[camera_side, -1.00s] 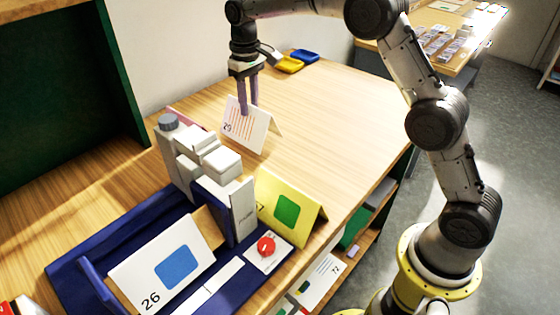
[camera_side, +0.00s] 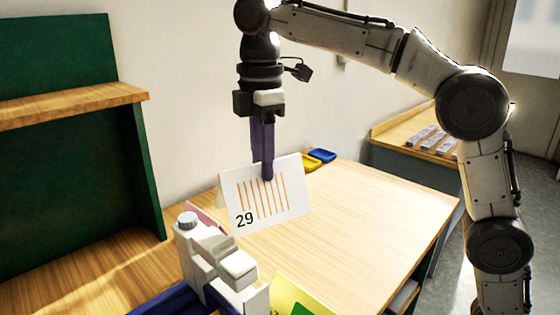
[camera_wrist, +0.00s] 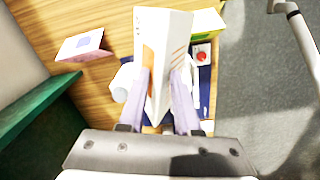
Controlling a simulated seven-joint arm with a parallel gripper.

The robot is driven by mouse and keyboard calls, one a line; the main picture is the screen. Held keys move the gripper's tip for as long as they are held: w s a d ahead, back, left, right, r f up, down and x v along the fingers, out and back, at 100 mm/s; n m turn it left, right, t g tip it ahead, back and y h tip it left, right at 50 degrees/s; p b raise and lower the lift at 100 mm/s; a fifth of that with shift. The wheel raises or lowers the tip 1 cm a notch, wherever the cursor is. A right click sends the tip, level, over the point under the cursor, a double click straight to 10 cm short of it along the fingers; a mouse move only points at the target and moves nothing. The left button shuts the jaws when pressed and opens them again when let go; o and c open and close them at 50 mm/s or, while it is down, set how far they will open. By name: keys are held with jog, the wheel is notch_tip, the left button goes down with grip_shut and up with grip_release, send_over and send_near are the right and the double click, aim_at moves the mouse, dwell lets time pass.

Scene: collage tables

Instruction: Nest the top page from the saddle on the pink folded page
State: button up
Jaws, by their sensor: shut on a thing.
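My gripper (camera_side: 265,178) is shut on a white folded page (camera_side: 290,208) with orange stripes and the number 29. The page hangs as a tent, seemingly above the table; it also shows in the wrist view (camera_wrist: 175,30) between my fingers (camera_wrist: 168,85). The pink folded page (camera_wrist: 85,45) stands on the table left of the held page in the wrist view, apart from it. In the side view only a pink sliver (camera_side: 205,215) shows behind the held page and the grey-white device. The saddle cannot be made out in the current views.
A grey-white block device (camera_side: 215,255) with a round knob stands in front of the held page. A yellow folded page (camera_side: 290,292) is at the lower edge. A green shelf (camera_side: 60,200) borders the left. The table's right side is clear; small yellow and blue trays (camera_side: 321,155) lie at the back.

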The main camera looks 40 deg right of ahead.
jog(key=s+a+r+n, duration=0.1)
jog(key=s+a, duration=0.5)
jog(key=a, duration=0.4)
jog(key=s+a+r+n, duration=0.15)
jog(key=s+a, duration=0.35)
jog(key=a, duration=0.5)
jog(key=shift+n, duration=0.35)
jog(key=shift+w+a+f, duration=0.75)
jog(key=shift+w+f, duration=0.5)
jog(key=shift+f, duration=2.4)
jog(key=shift+w+a+f, duration=0.7)
jog(key=shift+w+f, duration=0.6)
jog(key=shift+f, duration=2.4)
jog(key=shift+w+a+f, duration=0.75)
jog(key=shift+w+f, duration=0.5)
jog(key=shift+f, duration=2.4)
jog(key=o, duration=1)
jog(key=shift+r, duration=0.1)
